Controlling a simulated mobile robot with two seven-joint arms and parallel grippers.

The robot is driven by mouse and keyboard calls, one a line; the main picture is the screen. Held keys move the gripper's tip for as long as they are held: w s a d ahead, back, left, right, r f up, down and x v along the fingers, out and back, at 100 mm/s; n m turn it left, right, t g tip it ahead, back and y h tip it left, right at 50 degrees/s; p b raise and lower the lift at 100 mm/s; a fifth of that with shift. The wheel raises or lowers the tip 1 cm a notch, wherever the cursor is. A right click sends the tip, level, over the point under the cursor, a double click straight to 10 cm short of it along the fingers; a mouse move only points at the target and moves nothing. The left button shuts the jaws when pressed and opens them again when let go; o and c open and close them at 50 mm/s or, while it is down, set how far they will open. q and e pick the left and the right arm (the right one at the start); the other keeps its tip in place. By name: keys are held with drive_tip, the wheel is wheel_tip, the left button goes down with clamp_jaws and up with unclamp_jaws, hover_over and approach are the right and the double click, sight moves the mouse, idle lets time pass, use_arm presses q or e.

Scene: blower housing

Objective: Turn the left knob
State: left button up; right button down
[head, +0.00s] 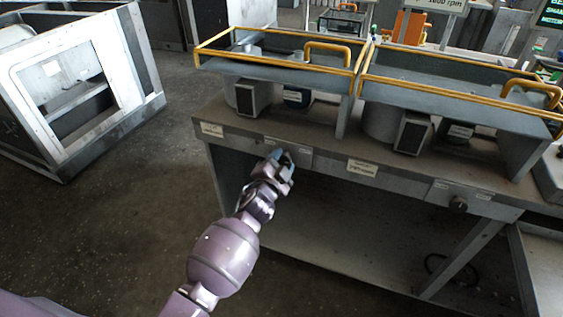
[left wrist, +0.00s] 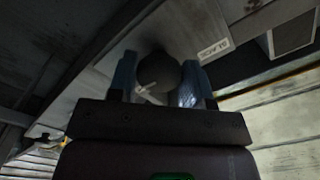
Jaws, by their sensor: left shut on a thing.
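The left knob (left wrist: 158,75) is a dark round knob with a pale pointer mark, seen in the left wrist view. It sits between the two blue fingertips of my left gripper (left wrist: 160,82), which is shut on it. In the head view my left gripper (head: 281,160) reaches the left control plate on the front of the grey bench (head: 330,150) and hides the left knob. A second dark knob (head: 458,204) shows on the right control plate (head: 475,197), apart from my gripper. My right gripper is not in view.
Two grey housings with yellow-orange rails (head: 280,70) stand on the bench top. Below the bench front is an open space with a dark cable (head: 450,268). A white-grey cabinet (head: 75,85) stands on the floor at the left. The floor between is clear.

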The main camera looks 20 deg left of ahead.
use_arm(q)
drive_tip(key=shift+m, duration=0.3)
drive_tip(key=o, duration=0.9)
drive_tip(key=shift+s, duration=0.55)
drive_tip(key=s, duration=0.5)
drive_tip(key=s+p, duration=0.1)
drive_tip(key=s, duration=0.3)
drive_tip(key=shift+s+a, duration=0.2)
drive_tip(key=shift+s, duration=0.2)
drive_tip(key=shift+f, duration=0.1)
